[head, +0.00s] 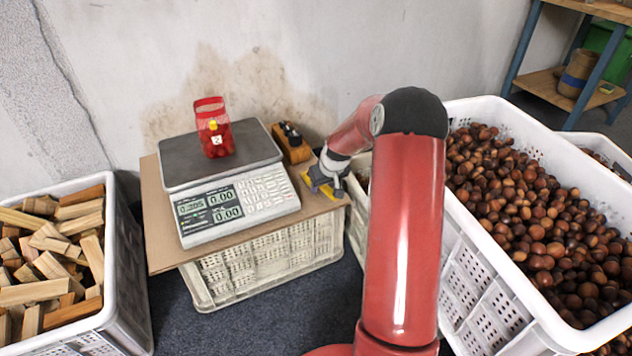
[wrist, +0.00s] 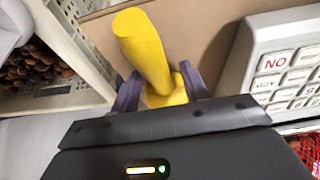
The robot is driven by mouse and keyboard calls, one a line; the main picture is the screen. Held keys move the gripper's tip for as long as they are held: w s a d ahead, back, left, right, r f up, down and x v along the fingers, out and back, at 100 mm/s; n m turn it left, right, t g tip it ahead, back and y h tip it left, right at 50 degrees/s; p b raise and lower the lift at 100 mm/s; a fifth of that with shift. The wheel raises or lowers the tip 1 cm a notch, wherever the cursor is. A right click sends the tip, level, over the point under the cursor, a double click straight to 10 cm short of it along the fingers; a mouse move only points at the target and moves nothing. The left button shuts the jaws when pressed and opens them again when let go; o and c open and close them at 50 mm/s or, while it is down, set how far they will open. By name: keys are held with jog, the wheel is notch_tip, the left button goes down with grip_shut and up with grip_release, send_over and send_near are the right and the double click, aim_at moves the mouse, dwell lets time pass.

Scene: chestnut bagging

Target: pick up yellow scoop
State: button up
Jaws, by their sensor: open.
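The yellow scoop (head: 327,192) lies on the cardboard sheet (head: 160,232) just right of the weighing scale; my arm hides part of it in the head view. In the wrist view the scoop (wrist: 150,55) has its handle pointing up the picture, and its lower part lies between the two purple fingers of my gripper (wrist: 162,92). My gripper, also in the head view (head: 322,187), is open, with a finger on either side of the scoop. I cannot tell whether either finger touches it.
The scale (head: 240,203) with a red net bag (head: 216,140) on it stands close to my gripper's left. A wooden block with dark objects (head: 291,143) sits behind. Crates of chestnuts (head: 468,267) and firewood (head: 120,250) flank the cardboard-topped crate.

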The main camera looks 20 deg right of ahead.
jog(key=shift+c, duration=0.2)
grip_shut()
jog(key=shift+r, duration=0.1)
notch_tip(320, 180, up, 20)
jog(key=p, duration=0.2)
jog(key=shift+p, duration=0.4)
